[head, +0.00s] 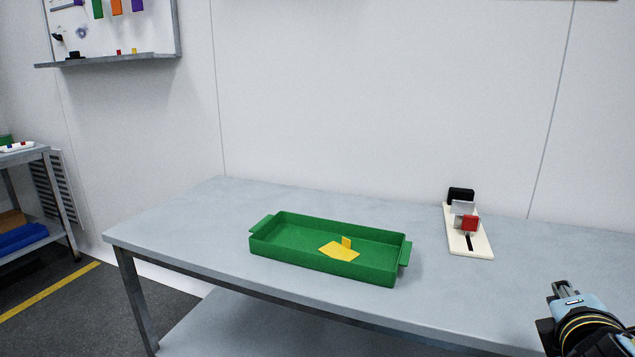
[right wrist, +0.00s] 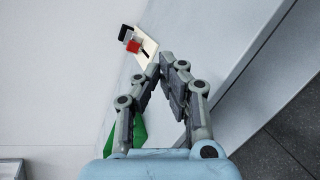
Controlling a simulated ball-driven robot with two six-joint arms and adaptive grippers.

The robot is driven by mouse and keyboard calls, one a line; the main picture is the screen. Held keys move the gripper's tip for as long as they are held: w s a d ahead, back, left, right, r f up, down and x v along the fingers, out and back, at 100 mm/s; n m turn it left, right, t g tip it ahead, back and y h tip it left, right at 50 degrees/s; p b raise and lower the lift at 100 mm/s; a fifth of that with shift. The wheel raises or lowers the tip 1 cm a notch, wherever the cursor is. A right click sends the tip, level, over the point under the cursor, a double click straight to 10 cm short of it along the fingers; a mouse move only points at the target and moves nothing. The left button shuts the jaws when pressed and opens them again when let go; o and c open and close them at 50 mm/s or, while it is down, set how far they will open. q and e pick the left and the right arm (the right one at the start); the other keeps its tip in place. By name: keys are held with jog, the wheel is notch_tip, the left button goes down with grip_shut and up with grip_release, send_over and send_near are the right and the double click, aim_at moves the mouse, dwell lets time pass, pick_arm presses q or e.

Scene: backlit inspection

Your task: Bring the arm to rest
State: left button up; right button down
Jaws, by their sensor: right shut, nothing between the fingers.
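My right gripper (head: 563,289) shows at the lower right of the head view, in front of and to the right of the white fixture, apart from everything on the table. In the right wrist view its fingers (right wrist: 168,62) come together at the tips with nothing between them. My left gripper is out of view.
A grey table (head: 190,228) holds a green tray (head: 290,259) with a yellow angled piece (head: 339,251) inside. A cream fixture board (head: 481,248) bears a red block (head: 469,223), a pale block and a black block (head: 461,195). Table between tray and fixture is clear.

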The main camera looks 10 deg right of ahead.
jog(key=s+a+f+m+g+y, duration=0.35)
jog(key=s+a+m, duration=0.4)
jog(key=s, duration=0.25)
jog(key=s+a+f+m+g+y, duration=0.2)
jog(key=s+a+m+g+y, duration=0.35)
jog(key=s+m, duration=0.35)
notch_tip(320, 180, down, 28)
jog(key=s+d+b, duration=0.2)
jog(key=s+b, duration=0.1)
jog(key=b, duration=0.1)
pick_arm(q)
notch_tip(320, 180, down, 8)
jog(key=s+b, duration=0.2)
jog(key=b, duration=0.1)
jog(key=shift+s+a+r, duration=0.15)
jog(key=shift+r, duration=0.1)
pick_arm(e)
jog(key=s+d+f+g, duration=0.1)
jog(key=s+f+g, duration=0.1)
jog(key=s+f, duration=1.8)
jog(key=shift+d+f+h, duration=0.25)
jog(key=shift+f+h, duration=0.15)
jog(key=shift+f, duration=0.45)
